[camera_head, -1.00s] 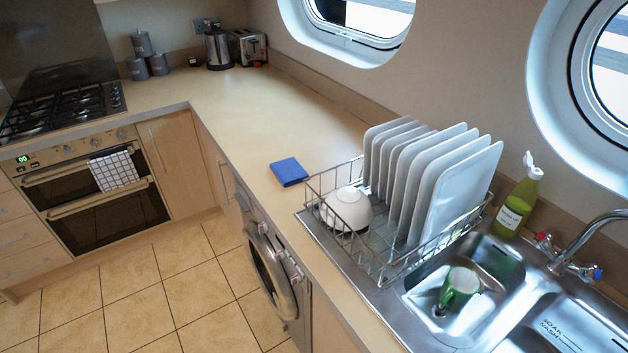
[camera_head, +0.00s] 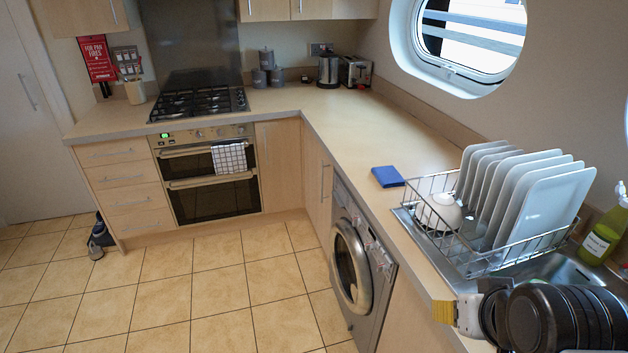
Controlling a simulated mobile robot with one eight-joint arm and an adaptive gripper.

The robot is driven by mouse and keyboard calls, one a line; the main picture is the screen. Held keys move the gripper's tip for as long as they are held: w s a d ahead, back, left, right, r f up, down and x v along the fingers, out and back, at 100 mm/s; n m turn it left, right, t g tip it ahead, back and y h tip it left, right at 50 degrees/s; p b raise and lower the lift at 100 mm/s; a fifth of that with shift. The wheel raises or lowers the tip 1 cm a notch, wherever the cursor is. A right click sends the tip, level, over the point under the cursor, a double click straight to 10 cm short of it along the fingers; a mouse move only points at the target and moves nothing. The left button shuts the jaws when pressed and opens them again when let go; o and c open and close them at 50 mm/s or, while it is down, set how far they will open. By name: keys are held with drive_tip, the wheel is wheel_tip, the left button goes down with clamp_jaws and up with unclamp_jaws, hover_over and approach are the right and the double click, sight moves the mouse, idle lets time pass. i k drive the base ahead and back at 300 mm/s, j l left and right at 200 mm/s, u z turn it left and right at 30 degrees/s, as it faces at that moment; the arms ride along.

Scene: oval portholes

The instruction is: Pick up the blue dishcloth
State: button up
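The blue dishcloth (camera_head: 388,176) lies folded flat on the beige worktop, near its front edge and just left of the dish rack. Nothing touches or covers it. Dark ribbed parts of my arm show at the bottom right, over the sink. A pale and yellow end piece, which seems to be my gripper (camera_head: 446,311), points left at the worktop's front edge. It is well below and to the right of the cloth, apart from it. Its fingers cannot be made out clearly.
A wire dish rack (camera_head: 480,262) with white plates and a bowl (camera_head: 438,212) stands right of the cloth. A green soap bottle (camera_head: 603,238) is by the sink. The worktop (camera_head: 385,135) behind the cloth is clear. A washing machine (camera_head: 352,262) sits below.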

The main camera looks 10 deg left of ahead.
sight(387, 177)
drive_tip(key=i+j, duration=0.35)
drive_tip(key=i, duration=0.15)
drive_tip(key=i+j, duration=0.35)
drive_tip(key=i, duration=0.2)
drive_tip(key=i+j, duration=0.35)
drive_tip(key=i, duration=0.15)
drive_tip(key=i+j, duration=0.35)
drive_tip(key=i, duration=0.15)
